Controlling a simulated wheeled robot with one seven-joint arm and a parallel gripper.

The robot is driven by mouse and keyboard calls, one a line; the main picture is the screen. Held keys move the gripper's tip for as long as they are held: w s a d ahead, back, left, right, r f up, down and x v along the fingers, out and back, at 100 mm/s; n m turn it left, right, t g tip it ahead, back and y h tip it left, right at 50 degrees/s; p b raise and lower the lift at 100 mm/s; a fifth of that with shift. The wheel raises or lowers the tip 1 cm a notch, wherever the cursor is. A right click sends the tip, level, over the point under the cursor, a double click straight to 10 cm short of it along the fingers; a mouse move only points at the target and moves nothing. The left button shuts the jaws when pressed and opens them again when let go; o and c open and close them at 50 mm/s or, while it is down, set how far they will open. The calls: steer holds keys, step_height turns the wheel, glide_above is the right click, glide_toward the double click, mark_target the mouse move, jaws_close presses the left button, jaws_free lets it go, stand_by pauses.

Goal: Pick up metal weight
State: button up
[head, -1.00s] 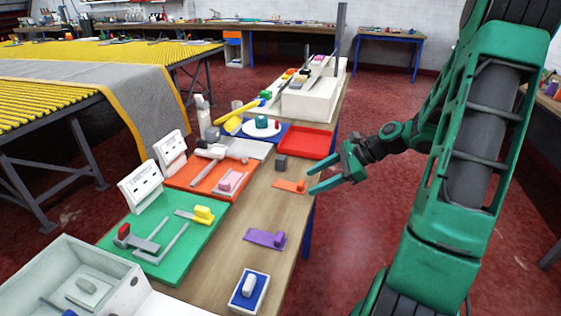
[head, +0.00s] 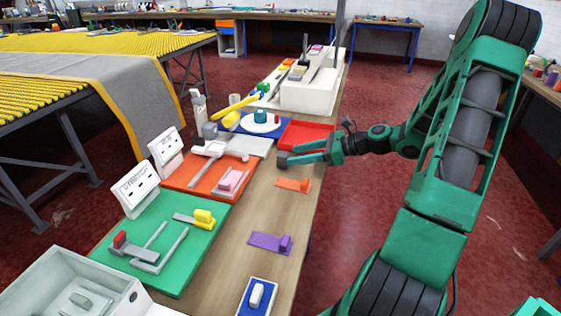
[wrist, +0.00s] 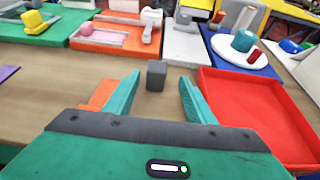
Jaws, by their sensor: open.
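The metal weight looks to be a small dark grey cube (wrist: 156,76) standing on the bare wooden table. In the head view the cube (head: 282,160) is at the tips of my gripper's fingers and partly covered by them. My gripper (wrist: 159,82) is open, one finger on each side of the cube's line, with a gap on both sides. The cube sits around the level of the fingertips and is not gripped. My gripper (head: 298,154) reaches in from the right, low over the table.
A red tray (wrist: 262,112) lies close to the right finger in the wrist view. An orange clamp-like piece (head: 294,184) lies beside the gripper, and a purple one (head: 270,242) lies nearer. An orange board (head: 180,181) with tools is left of the cube.

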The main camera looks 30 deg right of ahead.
mark_target(288, 156)
steer(key=shift+a+x, duration=0.2)
steer(key=shift+x, duration=2.75)
steer(key=shift+s+r, duration=0.15)
jaws_close()
